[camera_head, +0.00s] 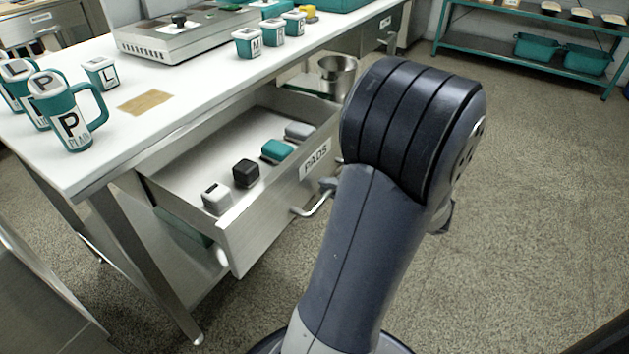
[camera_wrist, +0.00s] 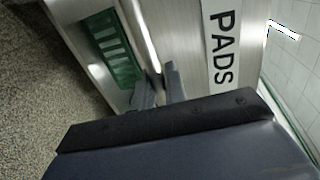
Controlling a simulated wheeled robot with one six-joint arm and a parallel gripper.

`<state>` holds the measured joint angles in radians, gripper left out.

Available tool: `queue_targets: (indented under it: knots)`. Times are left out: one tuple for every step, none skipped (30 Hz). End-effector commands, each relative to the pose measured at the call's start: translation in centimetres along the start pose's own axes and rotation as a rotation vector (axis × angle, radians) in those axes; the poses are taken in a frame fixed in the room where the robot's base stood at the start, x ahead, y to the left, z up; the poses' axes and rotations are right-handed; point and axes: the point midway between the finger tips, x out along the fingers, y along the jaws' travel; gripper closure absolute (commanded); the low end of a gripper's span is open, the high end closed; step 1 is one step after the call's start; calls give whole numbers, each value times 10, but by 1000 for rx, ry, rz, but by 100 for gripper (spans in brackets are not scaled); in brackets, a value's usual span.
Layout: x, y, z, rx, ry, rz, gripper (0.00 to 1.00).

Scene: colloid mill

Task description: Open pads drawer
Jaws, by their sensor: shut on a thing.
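The pads drawer (camera_head: 270,215) is pulled out from under the white table, with a label reading PADS on its front. Inside lie a white pad (camera_head: 216,198), a black pad (camera_head: 246,173), a teal pad (camera_head: 277,151) and a grey pad (camera_head: 299,131). The bar handle (camera_head: 312,206) sits on the drawer front. My gripper (camera_wrist: 160,92) is shut on the handle in the wrist view, where the handle bar (camera_wrist: 143,35) runs up from between the fingers beside the PADS label (camera_wrist: 222,50). In the head view my arm hides much of the gripper.
The white table (camera_head: 200,100) carries teal mugs (camera_head: 70,115), small lettered containers (camera_head: 248,42), a brown mat (camera_head: 146,102) and a metal device (camera_head: 180,35). A metal bucket (camera_head: 337,75) stands beyond the drawer. A teal shelf (camera_head: 530,35) is at the back right. The floor right of my arm is clear.

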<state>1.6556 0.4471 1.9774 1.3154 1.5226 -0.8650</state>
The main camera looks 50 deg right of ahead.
Motion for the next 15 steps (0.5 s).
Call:
queue_targets:
  knots:
    - [-4,2,0,1,1,1,100]
    - [-6,2,0,1,2,1,100]
    - [-7,2,0,1,1,1,100]
    - [-8,3,0,1,0,1,100]
    - [-9,3,0,1,0,1,100]
    - [-10,3,0,1,-1,1,100]
    - [-10,3,0,1,-1,1,100]
    - [-10,3,0,1,-2,1,100]
    - [-10,3,0,0,-2,1,100]
    - [-10,3,0,0,-2,1,100]
    - [-10,3,0,0,-2,1,100]
    - [-10,3,0,0,-2,1,100]
    - [-10,3,0,0,-2,1,100]
    - [-10,3,0,0,-2,1,100]
    - [-10,3,0,0,-2,1,100]
